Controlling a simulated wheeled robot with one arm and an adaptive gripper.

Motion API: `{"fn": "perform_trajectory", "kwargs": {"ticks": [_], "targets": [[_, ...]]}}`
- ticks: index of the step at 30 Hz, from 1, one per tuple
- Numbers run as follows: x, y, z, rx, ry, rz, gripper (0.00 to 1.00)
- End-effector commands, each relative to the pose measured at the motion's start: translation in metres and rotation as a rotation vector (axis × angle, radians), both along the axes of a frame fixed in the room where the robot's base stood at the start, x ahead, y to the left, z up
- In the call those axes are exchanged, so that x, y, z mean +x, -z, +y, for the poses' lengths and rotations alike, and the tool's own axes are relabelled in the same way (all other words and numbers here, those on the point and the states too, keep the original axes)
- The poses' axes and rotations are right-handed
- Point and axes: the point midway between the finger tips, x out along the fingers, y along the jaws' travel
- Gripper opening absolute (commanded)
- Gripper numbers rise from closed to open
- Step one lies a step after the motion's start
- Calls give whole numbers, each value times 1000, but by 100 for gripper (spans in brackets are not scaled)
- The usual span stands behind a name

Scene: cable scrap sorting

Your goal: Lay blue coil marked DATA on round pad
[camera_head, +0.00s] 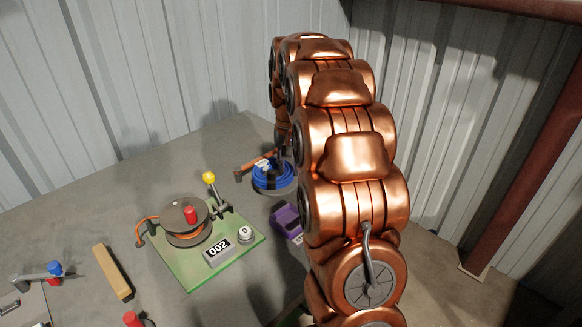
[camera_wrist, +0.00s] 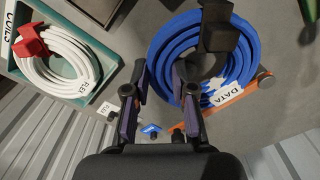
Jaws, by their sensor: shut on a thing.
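The blue coil (camera_head: 272,175) is at the back of the table, beside my arm. In the wrist view the blue coil (camera_wrist: 165,50) carries a white tag reading DATA (camera_wrist: 227,93) and a black block on its far side. My gripper (camera_wrist: 161,75) has its two fingers on either side of the coil's near left edge and is shut on it. I cannot tell whether the coil is lifted or resting. A grey rounded surface (camera_head: 287,189), perhaps the round pad, shows at the coil's lower right; its outline is unclear.
An orange-handled tool (camera_wrist: 250,87) lies close beside the coil. A teal tray (camera_wrist: 107,77) holds a white coil (camera_wrist: 58,68) with a red block. A purple holder (camera_head: 287,219) and a green board (camera_head: 188,280) with a reel stand nearer. Corrugated walls bound the table's back.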

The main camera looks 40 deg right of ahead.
Motion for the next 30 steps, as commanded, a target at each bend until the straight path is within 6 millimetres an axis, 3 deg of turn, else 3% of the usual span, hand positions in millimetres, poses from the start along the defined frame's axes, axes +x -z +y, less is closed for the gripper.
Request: {"fn": "perform_trajectory", "kwargs": {"ticks": [11, 17, 25, 30], "targets": [[27, 3, -27, 1, 1, 2, 0], [28, 7, -28, 1, 0, 3, 0], [28, 36, -28, 2, 0, 4, 0], [29, 39, -28, 0, 0, 0, 0]]}}
